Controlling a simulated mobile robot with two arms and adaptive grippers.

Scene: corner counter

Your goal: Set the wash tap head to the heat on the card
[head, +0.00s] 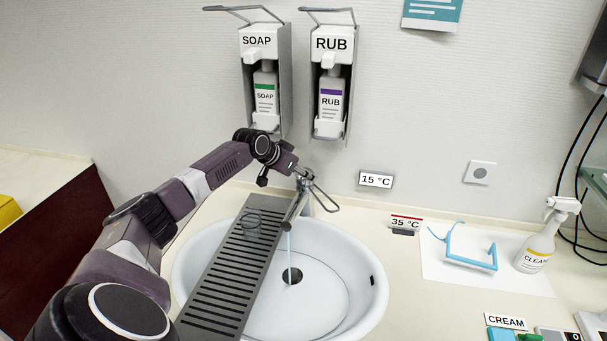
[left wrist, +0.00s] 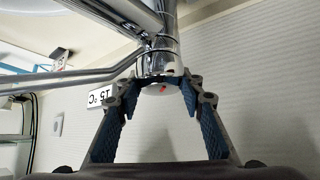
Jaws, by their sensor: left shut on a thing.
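The chrome wash tap (head: 293,209) stands at the back of the white basin, with a thin stream of water running from its spout. My left gripper (head: 300,173) is at the top of the tap. In the left wrist view its blue-padded fingers (left wrist: 160,84) are shut on the tap head (left wrist: 158,66), one on each side. A small red mark shows on the head. A card (head: 405,222) with a red stripe stands on the counter and reads 35 °C. A wall display (head: 376,180) reads 15 °C. My right gripper is in neither view.
A grey slatted rack (head: 222,290) with a clear glass (head: 251,226) lies across the basin (head: 372,315). SOAP (head: 265,90) and RUB (head: 331,95) dispensers hang above. Blue-framed glasses (head: 470,255) and a spray bottle (head: 540,240) are at the right.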

